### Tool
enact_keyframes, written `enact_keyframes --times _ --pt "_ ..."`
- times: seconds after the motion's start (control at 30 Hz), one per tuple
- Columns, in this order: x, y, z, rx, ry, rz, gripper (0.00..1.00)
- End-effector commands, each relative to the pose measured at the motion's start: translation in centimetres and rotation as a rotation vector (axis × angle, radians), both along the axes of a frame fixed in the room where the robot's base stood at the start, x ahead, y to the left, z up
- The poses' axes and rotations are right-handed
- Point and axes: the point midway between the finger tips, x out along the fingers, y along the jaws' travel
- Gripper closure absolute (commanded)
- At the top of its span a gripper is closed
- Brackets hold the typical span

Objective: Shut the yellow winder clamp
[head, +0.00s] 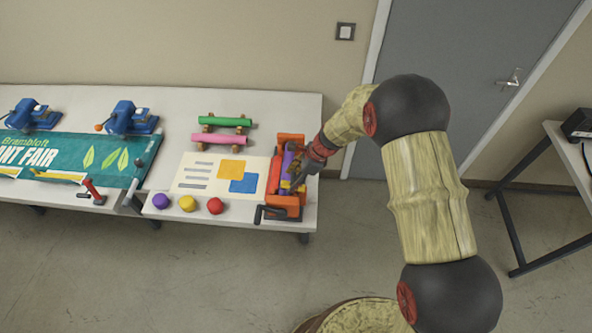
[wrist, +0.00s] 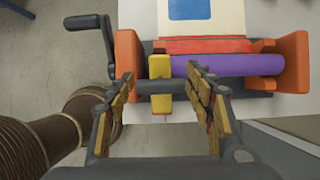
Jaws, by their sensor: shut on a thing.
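The yellow winder clamp (wrist: 160,85) sits across the dark shaft at the left end of the purple roll (wrist: 228,66), between the orange end blocks of the winder (wrist: 293,60). My gripper (wrist: 162,74) has one finger on each side of the clamp and is shut on it; the exact contact is hard to make out. In the head view my gripper (head: 298,178) reaches down over the winder (head: 290,139) at the table's right end and partly hides the clamp and roll.
A black crank handle (head: 270,213) sticks out at the winder's front. The printed sheet (head: 195,175) lies left of it. Purple, yellow and red knobs (head: 215,206) line the front edge of the table (head: 235,215). Green and pink rolls (head: 218,139) rest behind. Floor in front is clear.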

Motion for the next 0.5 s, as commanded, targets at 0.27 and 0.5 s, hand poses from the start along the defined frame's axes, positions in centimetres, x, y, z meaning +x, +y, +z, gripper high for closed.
enact_keyframes --times 0.27,0.5 --pt "0.1 0.9 0.2 -0.133 0.002 0.004 0.93" --pt "0.2 1.3 -0.4 -0.221 0.004 0.002 0.93"
